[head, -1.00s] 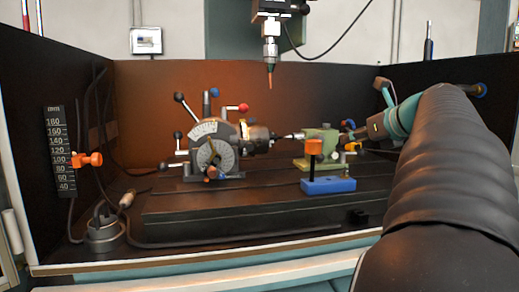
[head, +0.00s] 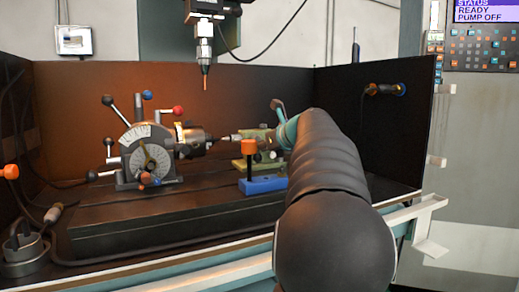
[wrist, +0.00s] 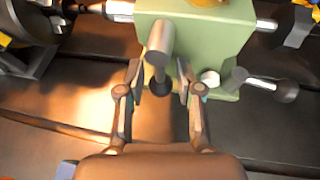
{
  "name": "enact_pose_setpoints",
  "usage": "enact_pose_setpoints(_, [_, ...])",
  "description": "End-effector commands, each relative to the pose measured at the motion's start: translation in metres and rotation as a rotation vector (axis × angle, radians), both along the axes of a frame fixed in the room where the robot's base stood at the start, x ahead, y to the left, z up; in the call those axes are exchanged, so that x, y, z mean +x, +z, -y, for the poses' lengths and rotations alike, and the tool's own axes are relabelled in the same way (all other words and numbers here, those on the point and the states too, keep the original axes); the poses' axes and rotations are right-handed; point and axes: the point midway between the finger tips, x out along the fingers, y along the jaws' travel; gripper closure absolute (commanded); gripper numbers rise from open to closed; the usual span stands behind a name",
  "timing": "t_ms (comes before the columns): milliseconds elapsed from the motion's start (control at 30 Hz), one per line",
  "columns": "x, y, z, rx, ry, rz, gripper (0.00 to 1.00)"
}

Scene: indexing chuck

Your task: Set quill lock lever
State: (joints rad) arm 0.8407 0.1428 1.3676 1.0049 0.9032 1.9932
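The green tailstock (wrist: 205,35) fills the top middle of the wrist view and also shows in the head view (head: 245,165), partly behind my arm. A grey metal stub lever with a dark round end (wrist: 160,88) sticks out of it, and I take it for the quill lock lever. My gripper (wrist: 160,84) is open, with one finger on each side of that dark end. I cannot tell whether either finger touches it. In the head view my arm mostly hides the gripper.
A second lever with a grey ball end (wrist: 286,91) sticks out to the right of the tailstock. The dividing head (head: 148,155) stands to the left. A blue block (head: 262,184) with an orange-topped post stands in front. A spindle (head: 204,50) hangs above.

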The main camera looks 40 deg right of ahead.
Motion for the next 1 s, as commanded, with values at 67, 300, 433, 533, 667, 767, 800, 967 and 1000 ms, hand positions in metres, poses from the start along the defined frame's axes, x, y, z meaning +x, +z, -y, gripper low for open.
enact_pose_setpoints(67, [0.0029, -0.0011, -0.0002, 0.000, 0.001, 0.000, 0.64])
enact_pose_setpoints(300, [0.0037, -0.0014, 0.0000, 0.000, 0.000, 0.000, 0.64])
enact_pose_setpoints(433, [0.0036, -0.0014, 0.0000, 0.000, 0.000, 0.000, 0.87])
enact_pose_setpoints(533, [0.0036, -0.0015, -0.0001, 0.000, 0.000, 0.000, 1.00])
enact_pose_setpoints(667, [0.0035, -0.0019, -0.0001, 0.000, 0.001, -0.001, 1.00])
enact_pose_setpoints(767, [0.0034, -0.0022, 0.0000, 0.000, 0.001, -0.002, 1.00])
enact_pose_setpoints(800, [0.0034, -0.0022, 0.0000, -0.001, 0.000, -0.002, 1.00])
enact_pose_setpoints(967, [0.0032, -0.0017, 0.0004, -0.024, 0.001, -0.009, 1.00])
enact_pose_setpoints(1000, [0.0032, -0.0014, 0.0007, -0.037, 0.001, -0.011, 1.00])
